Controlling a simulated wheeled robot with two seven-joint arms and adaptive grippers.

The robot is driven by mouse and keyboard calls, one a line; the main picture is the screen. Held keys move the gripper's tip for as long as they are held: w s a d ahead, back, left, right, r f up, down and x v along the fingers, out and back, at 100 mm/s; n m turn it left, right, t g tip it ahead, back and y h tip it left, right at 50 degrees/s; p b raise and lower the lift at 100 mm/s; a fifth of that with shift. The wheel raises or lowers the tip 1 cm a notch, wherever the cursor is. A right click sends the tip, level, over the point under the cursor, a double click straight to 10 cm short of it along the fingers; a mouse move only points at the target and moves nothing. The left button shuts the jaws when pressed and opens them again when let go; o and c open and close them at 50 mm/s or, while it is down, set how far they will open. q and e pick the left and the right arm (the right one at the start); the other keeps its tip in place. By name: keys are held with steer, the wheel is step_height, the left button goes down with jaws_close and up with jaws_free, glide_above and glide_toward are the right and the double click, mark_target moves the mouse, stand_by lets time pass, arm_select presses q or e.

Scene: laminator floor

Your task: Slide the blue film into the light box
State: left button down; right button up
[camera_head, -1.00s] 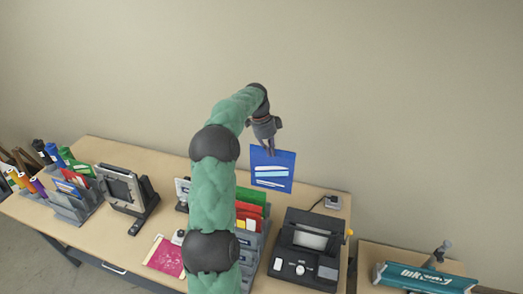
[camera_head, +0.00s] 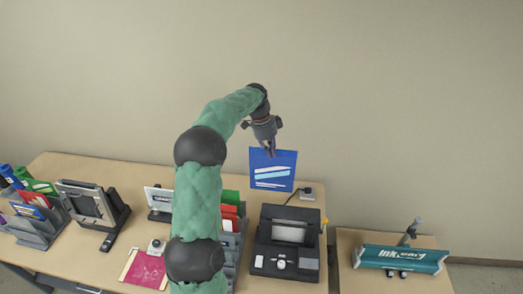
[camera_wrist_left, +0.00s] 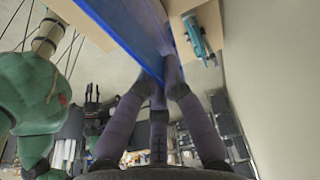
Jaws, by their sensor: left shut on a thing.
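My left gripper (camera_head: 269,148) is shut on the top edge of the blue film (camera_head: 273,174). The film hangs upright in the air, with pale stripes across its face, above the back of the table. In the left wrist view the fingers (camera_wrist_left: 163,80) meet at the blue film (camera_wrist_left: 130,25), which runs up out of the picture. A grey framed panel (camera_head: 88,204) stands tilted on a dark base at the left of the table; it may be the light box, but I cannot tell for sure. My right gripper is not in view.
A black machine (camera_head: 285,262) stands below the film. A file rack (camera_head: 232,240) with red and green sheets is partly hidden by my left arm. A pink sheet (camera_head: 148,270) lies at the front. A teal device (camera_head: 400,260) sits on a side table. Another rack (camera_head: 38,232) stands far left.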

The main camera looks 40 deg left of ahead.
arm_select(q)
steer(key=d+b, duration=0.1)
steer(key=d, duration=0.2)
steer(key=w+d+b, duration=0.1)
steer(key=d, duration=0.2)
steer(key=w+d+b, duration=0.1)
steer(key=d, duration=0.2)
steer(key=shift+d+f, duration=0.15)
steer(key=s+d+f+b, duration=0.2)
steer(key=s+d+b, duration=0.2)
steer(key=s+b, duration=0.2)
steer(key=shift+s+b, duration=0.3)
steer(key=shift+b, duration=0.65)
steer(key=shift+r, duration=0.1)
steer(key=shift+f, duration=0.25)
stand_by(0.8)
steer(key=shift+a+b+x, duration=0.15)
steer(key=shift+b+x, duration=0.35)
steer(key=shift+x, duration=0.35)
steer(key=shift+a+b+x, duration=0.2)
steer(key=shift+b+x, duration=0.3)
steer(key=shift+x, duration=0.3)
stand_by(0.4)
